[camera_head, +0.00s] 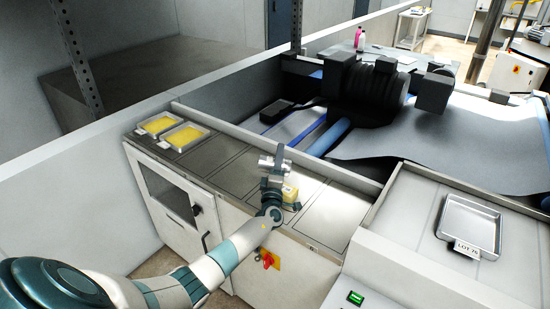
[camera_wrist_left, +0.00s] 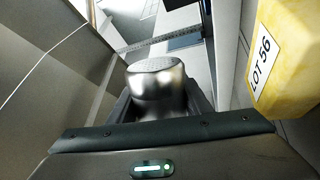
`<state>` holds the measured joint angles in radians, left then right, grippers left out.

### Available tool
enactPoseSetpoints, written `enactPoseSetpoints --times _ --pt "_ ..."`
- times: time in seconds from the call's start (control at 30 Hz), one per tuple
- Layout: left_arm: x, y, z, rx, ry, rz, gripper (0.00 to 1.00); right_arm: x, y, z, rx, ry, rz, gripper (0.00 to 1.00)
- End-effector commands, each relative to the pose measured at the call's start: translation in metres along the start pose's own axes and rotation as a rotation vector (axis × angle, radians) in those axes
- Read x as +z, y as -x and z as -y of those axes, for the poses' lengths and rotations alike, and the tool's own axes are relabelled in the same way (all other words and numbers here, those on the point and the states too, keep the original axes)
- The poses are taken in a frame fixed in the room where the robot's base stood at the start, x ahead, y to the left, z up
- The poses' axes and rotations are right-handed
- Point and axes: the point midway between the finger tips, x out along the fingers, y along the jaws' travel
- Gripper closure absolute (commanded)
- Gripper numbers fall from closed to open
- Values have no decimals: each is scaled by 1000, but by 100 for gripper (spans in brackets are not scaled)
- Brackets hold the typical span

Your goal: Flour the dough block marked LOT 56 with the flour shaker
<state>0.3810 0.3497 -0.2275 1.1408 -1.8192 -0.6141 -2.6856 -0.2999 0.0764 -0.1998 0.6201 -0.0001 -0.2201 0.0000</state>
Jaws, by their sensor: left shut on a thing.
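My left gripper (camera_head: 275,166) is shut on the flour shaker (camera_head: 267,162), a silver metal cylinder that appears to lie on its side in the jaws. In the left wrist view the shaker (camera_wrist_left: 156,88) sits between the fingers, with its perforated cap in sight. The yellow dough block (camera_head: 291,194) is on the metal worktop, just right of and partly behind my left gripper. Its white LOT 56 label shows in the left wrist view, on the block (camera_wrist_left: 292,82) at the right edge. The shaker and block are apart there. I cannot see any flour falling. My right gripper is not in view.
Two trays with yellow contents, the outer (camera_head: 143,128) and inner (camera_head: 167,143), stand at the worktop's left end. A low wall separates the worktop from the sheeter (camera_head: 365,82). An empty tray (camera_head: 470,222) with a LOT label lies at right. Worktop panels (camera_head: 335,213) beside the block are clear.

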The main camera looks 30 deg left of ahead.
Motion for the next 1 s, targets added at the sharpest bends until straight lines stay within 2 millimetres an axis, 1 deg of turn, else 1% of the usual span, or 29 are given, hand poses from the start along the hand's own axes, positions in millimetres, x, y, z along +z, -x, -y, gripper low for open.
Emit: enactPoseSetpoints --times 0.27,0.37,0.6,0.67,1.0 --pt "-4 0 0 1 -1 -1 83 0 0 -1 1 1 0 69" --pt "-12 1 2 1 -2 -1 83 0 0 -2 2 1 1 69" --pt "-39 2 5 1 -2 -1 83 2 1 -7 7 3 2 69" --pt "-42 2 6 1 -1 -1 83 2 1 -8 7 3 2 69" --pt "-44 2 6 1 1 -1 83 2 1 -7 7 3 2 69"
